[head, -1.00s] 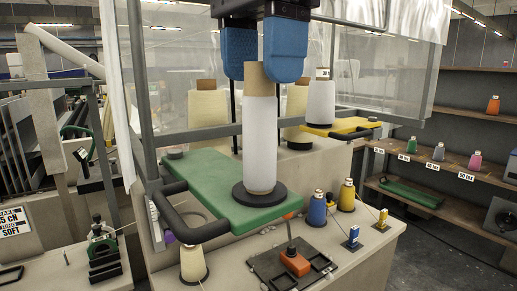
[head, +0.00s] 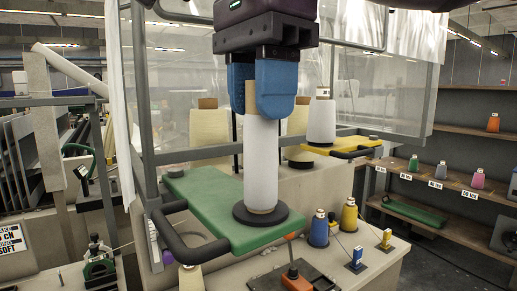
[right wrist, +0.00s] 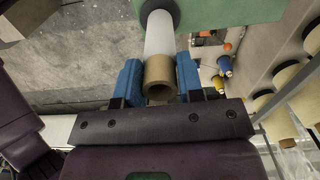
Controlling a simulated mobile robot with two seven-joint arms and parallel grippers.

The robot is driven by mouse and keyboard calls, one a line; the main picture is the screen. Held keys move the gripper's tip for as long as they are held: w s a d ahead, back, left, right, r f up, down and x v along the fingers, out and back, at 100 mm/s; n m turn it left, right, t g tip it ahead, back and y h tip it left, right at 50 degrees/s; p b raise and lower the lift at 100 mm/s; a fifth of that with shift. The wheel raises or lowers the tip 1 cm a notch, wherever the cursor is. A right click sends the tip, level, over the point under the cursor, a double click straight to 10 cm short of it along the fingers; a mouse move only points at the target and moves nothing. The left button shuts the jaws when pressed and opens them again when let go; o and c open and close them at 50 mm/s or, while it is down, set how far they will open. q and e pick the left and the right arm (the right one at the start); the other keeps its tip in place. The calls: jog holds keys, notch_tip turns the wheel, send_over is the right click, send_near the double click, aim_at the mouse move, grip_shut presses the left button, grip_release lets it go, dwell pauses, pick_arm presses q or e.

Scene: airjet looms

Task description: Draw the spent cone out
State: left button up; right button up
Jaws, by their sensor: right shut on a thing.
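The spent cone (head: 261,165) is a tall white cylinder with a brown tube end. It stands upright on a round black disc (head: 262,216) on the green swing arm (head: 205,207). My right gripper (head: 256,98) comes from above, its blue fingers shut on the cone's top end and hiding part of it. In the right wrist view the gripper (right wrist: 155,85) has a finger on each side of the cone's open brown end (right wrist: 160,88). The cone's foot appears to meet the disc; I cannot tell if there is a small gap. My left gripper is not in view.
Cream cones (head: 208,128) stand behind, and another white cone (head: 321,122) is near the yellow arm (head: 340,148). Blue (head: 319,230) and yellow (head: 349,215) spools stand close on the right. A black bent handle (head: 185,240) sits at the green arm's left. A clear panel (head: 390,95) rises behind.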

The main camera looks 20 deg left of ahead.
jog(key=shift+r, duration=0.25)
jog(key=shift+p, duration=0.3)
jog(key=shift+r+p, duration=0.45)
jog(key=shift+r, duration=0.15)
jog(key=shift+r+p, duration=1.45)
jog(key=shift+r, duration=0.15)
jog(key=shift+r+p, duration=1.2)
jog(key=shift+r, duration=2.35)
